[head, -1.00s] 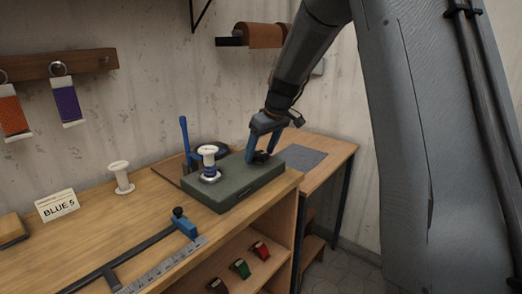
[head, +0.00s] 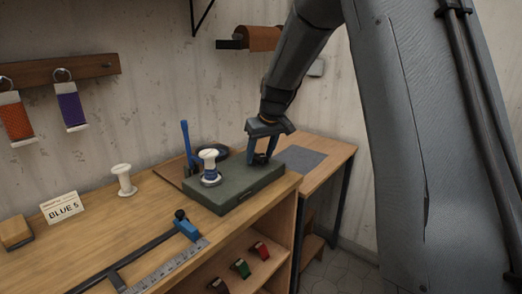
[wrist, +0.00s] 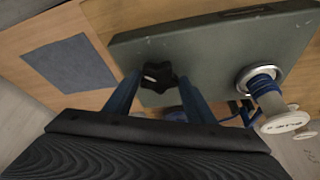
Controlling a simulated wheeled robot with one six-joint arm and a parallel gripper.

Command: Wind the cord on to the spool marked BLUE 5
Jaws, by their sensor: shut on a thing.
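A white spool (head: 209,156) with blue cord (wrist: 263,86) round it stands upright on a round seat on the grey-green winder box (head: 232,192). The wrist view shows dark lettering on its flange (wrist: 284,122), too small to read surely. My gripper (head: 262,160) points down at the box's right end, with its blue fingers on either side of the black star knob (wrist: 157,76), shut on it. A card reading BLUE 5 (head: 62,208) stands on the bench.
A bare white spool (head: 124,180) stands near the card. A blue upright handle (head: 187,145) rises behind the box. A measuring rule with a blue clamp (head: 187,228) lies in front. A grey mat (head: 302,158) lies to the right. Bench between card and box is mostly clear.

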